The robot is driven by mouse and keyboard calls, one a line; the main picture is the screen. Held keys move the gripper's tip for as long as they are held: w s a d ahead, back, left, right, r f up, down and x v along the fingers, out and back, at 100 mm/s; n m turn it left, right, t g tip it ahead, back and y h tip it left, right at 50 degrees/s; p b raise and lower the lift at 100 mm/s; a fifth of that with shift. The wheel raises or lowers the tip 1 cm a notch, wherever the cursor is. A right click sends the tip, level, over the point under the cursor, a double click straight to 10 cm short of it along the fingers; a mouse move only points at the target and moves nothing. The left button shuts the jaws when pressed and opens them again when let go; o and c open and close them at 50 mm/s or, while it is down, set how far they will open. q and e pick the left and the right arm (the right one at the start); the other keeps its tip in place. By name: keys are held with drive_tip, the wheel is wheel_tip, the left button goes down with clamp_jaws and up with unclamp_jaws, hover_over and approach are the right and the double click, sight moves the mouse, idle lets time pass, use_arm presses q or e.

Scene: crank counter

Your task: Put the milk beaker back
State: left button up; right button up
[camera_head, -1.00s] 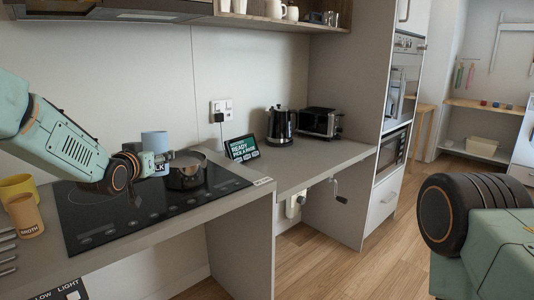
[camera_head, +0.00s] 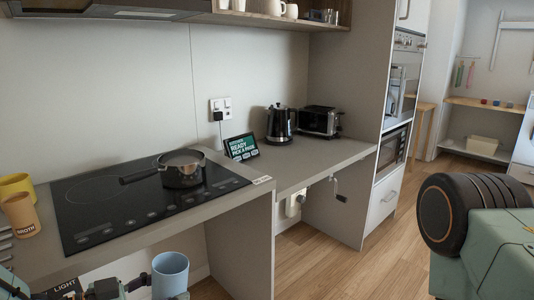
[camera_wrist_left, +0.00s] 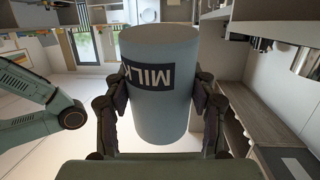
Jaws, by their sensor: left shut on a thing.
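The milk beaker (camera_head: 170,276) is light blue and shows at the bottom edge of the head view, in front of and below the counter edge. In the left wrist view the beaker (camera_wrist_left: 160,110) stands between the two fingers, its dark MILK label upside down in the picture. My left gripper (camera_head: 148,287) is shut on the beaker's sides; it fills the middle of the left wrist view (camera_wrist_left: 162,92). Most of the gripper is cut off by the head view's lower edge. My right gripper is not in view.
A dark pot (camera_head: 182,172) sits on the black hob (camera_head: 100,205), its handle pointing left. A tan BROTH beaker (camera_head: 20,214) and a yellow cup (camera_head: 17,185) stand at the counter's left. A display (camera_head: 241,147), kettle (camera_head: 280,125) and toaster (camera_head: 320,121) stand farther right.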

use_arm(q)
drive_tip(key=s, duration=0.6)
drive_tip(key=shift+s+d+f, duration=0.15)
drive_tip(key=shift+d+f, duration=0.15)
drive_tip(key=shift+d, duration=0.1)
